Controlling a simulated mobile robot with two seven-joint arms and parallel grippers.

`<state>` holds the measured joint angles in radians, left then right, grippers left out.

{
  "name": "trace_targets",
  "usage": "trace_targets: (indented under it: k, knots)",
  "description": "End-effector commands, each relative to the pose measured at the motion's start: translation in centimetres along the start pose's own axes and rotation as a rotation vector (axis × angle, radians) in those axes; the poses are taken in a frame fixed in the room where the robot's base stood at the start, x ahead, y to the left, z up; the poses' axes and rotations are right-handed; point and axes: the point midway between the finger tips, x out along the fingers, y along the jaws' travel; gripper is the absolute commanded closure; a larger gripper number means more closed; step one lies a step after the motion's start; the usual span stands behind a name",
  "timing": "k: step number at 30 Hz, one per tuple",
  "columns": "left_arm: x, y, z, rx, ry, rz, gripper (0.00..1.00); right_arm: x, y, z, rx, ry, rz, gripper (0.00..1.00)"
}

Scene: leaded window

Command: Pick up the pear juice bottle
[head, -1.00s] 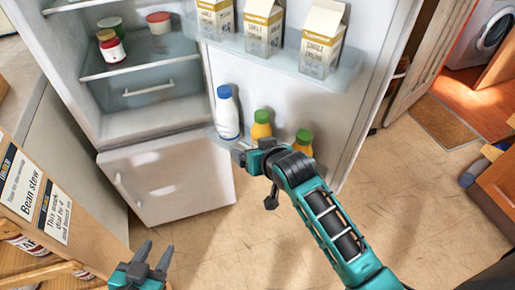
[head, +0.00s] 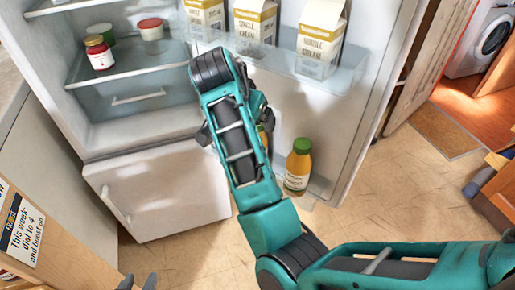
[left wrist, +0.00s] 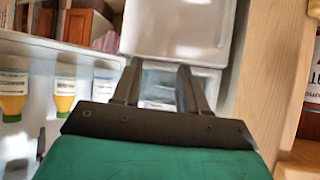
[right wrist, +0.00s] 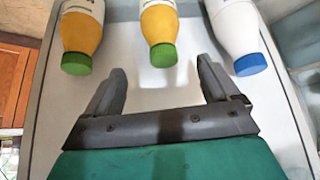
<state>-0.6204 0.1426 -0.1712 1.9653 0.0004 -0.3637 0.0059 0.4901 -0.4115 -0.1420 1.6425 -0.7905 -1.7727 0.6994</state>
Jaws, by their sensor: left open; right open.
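Two yellow juice bottles with green caps stand on the low shelf of the open fridge door. One (head: 298,168) is clear of my right arm in the head view; the other is mostly hidden behind that arm. Both show in the right wrist view, at left (right wrist: 82,38) and in the middle (right wrist: 159,35). Their labels are too small to read, so I cannot tell which is pear. My right gripper (right wrist: 160,70) is open and empty, its fingers pointing at the middle bottle, not around it. My left gripper (head: 137,281) is open and empty, low at the left.
A white bottle with a blue cap (right wrist: 238,40) stands beside the middle bottle. Cartons (head: 320,38) stand on the door shelf above. Jars (head: 99,50) sit inside the fridge. A sign (head: 22,228) is at lower left. The floor by the door is clear.

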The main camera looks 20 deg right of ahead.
Motion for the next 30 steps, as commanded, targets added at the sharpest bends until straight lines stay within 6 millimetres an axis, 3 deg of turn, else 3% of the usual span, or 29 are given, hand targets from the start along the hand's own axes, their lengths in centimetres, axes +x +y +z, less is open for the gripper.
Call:
trace_targets:
  k: [4, 11, 21, 30]
  knots:
    - [0.4, 0.2, 0.2, 0.0, 0.003, 0.006, 0.57, 3.0, 0.0, 0.1, -0.002, -0.002, 0.001, 0.11]
    - [0.6, 0.4, 0.3, -0.002, 0.001, 0.01, 0.57, 4.9, -0.1, 0.0, -0.003, 0.0, -0.002, 0.11]
    - [1.1, 0.8, 0.6, -0.007, 0.002, 0.02, 0.57, 9.4, -0.5, 0.1, -0.003, 0.0, -0.003, 0.11]
    - [1.0, 0.8, 0.0, -0.006, 0.009, 0.023, 0.57, 9.8, -0.4, 0.1, -0.003, 0.001, -0.004, 0.11]
